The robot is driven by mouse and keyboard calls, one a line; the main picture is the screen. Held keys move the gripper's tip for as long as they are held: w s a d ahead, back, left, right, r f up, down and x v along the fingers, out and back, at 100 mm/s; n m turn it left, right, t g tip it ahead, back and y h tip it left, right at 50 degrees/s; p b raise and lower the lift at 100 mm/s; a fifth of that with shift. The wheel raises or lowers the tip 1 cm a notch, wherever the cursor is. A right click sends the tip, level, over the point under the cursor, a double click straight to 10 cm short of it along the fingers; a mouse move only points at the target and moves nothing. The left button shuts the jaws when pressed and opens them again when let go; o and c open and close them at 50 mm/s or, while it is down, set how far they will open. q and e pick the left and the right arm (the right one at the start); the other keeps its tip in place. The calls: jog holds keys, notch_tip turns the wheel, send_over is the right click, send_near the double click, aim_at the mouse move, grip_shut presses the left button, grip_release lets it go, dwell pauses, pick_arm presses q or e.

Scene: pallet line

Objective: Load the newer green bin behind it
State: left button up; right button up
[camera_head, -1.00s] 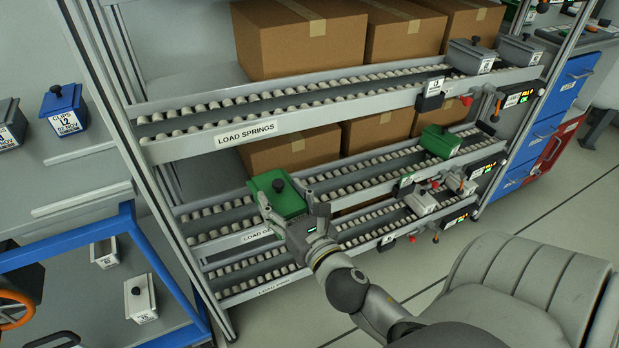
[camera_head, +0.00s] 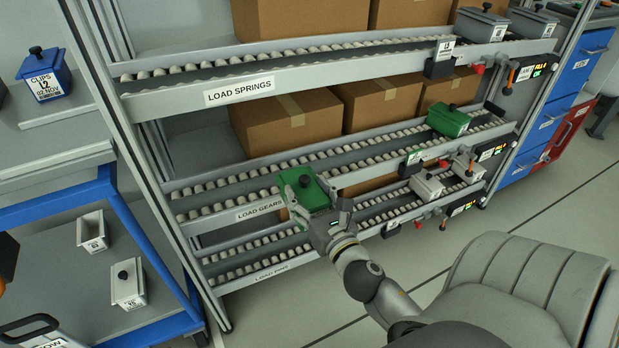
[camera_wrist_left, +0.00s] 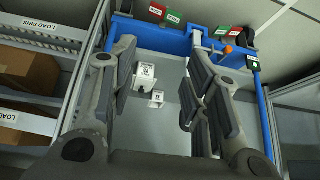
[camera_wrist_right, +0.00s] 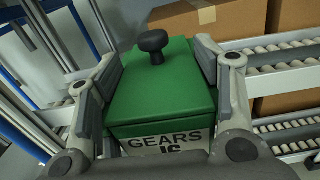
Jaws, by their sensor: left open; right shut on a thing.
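The green bin (camera_head: 306,190) with a black knob is in my right gripper (camera_head: 318,205), at the left part of the middle roller lane labelled LOAD GEARS (camera_head: 258,209). In the right wrist view the jaws clasp both sides of this bin (camera_wrist_right: 162,85), whose label reads GEARS. I cannot tell whether it touches the rollers. Another green bin (camera_head: 449,120) sits further right on the same lane, apart from the held one. My left gripper is not in the head view; in the left wrist view its jaws (camera_wrist_left: 168,95) are open and empty, above a cart surface.
The LOAD SPRINGS lane (camera_head: 239,91) runs above, with grey bins at its right end. The lowest lane (camera_head: 270,272) holds white bins at right. A blue-framed cart (camera_head: 130,230) with small bins stands at left. A blue CLIPS bin (camera_head: 44,75) sits on the left shelf.

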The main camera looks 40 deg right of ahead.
aim_at(292, 171)
jog(key=x, duration=0.4)
jog(key=shift+w+r, duration=0.15)
jog(key=shift+w, duration=0.25)
jog(key=x, duration=0.5)
jog(key=shift+w+d, duration=0.1)
jog(key=shift+w, duration=0.3)
jog(key=b+x, duration=0.1)
jog(key=x, duration=0.4)
jog(key=shift+w, duration=0.25)
notch_tip(292, 171, down, 2)
jog(key=shift+f+b, duration=0.15)
jog(key=shift+b, duration=0.9)
pick_arm(q)
jog(key=w+d+r+t+h, duration=0.2)
jog(key=w+d+r+t, duration=0.2)
jog(key=w+r+t, duration=0.4)
jog(key=shift+w+d+r+t+h, duration=0.3)
jog(key=shift+w+r+t, duration=0.1)
jog(key=shift+w+r, duration=1.15)
pick_arm(e)
jog(key=shift+f, duration=0.2)
pick_arm(q)
jog(key=shift+w+d+r+t+b, duration=0.2)
jog(key=shift+r+t+b, duration=0.2)
jog(key=shift+r, duration=0.2)
pick_arm(e)
jog(key=shift+f, duration=0.3)
jog(key=o, duration=1.5)
